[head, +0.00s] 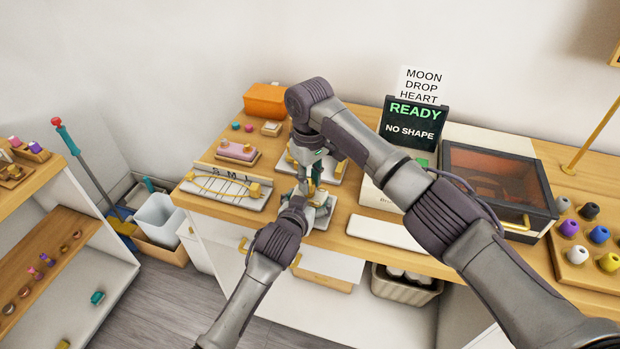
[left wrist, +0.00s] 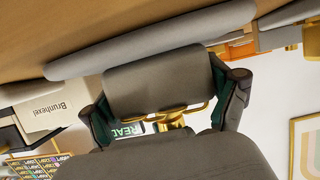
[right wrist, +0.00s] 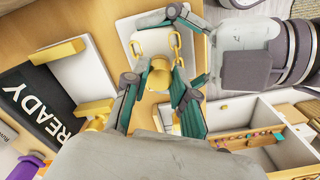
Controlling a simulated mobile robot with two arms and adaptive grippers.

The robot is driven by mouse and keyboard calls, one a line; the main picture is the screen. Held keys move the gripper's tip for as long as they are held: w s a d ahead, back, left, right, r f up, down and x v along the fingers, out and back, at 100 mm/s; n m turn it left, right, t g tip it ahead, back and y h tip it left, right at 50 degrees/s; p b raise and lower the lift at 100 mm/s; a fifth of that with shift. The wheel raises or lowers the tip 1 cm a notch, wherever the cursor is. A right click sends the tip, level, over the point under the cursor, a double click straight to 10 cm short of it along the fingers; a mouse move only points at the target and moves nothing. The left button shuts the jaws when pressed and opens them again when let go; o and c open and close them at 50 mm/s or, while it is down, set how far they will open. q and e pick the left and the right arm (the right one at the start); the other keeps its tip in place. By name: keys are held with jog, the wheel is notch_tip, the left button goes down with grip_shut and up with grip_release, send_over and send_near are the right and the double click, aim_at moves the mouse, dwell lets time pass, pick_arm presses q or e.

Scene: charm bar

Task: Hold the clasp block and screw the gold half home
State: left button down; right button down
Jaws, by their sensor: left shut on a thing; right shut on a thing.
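In the right wrist view, the rounded gold half (right wrist: 158,76) sits between the teal fingers of my right gripper (right wrist: 158,95), which is shut on it. A gold chain (right wrist: 177,46) runs beside it, over a white plate (right wrist: 150,42). My left gripper (right wrist: 180,42) reaches in from the right, its fingers close to the gold half. In the left wrist view, my left gripper (left wrist: 165,108) is shut around a gold piece (left wrist: 172,118). The clasp block is mostly hidden by fingers. In the head view, my left gripper (head: 297,194) is just below my right gripper (head: 313,172).
A tray (head: 226,190) with a gold chain lies left of the grippers. A pink block (head: 237,149) and orange box (head: 264,100) stand behind. The screen (head: 412,122) reads READY, NO SHAPE. A dark-lidded machine (head: 497,186) is on the right. A white pad (head: 383,232) lies near the front edge.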

jog(key=m, duration=0.5)
jog(key=shift+s+a+m, duration=0.1)
jog(key=shift+a+m, duration=0.05)
jog(key=shift+m, duration=0.15)
jog(key=m, duration=0.8)
jog(key=shift+a, duration=0.1)
jog(key=m, duration=1.3)
jog(key=shift+w+m, duration=0.2)
jog(key=shift+m, duration=0.2)
jog(key=c, duration=0.9)
grip_release()
jog(key=shift+c, duration=0.2)
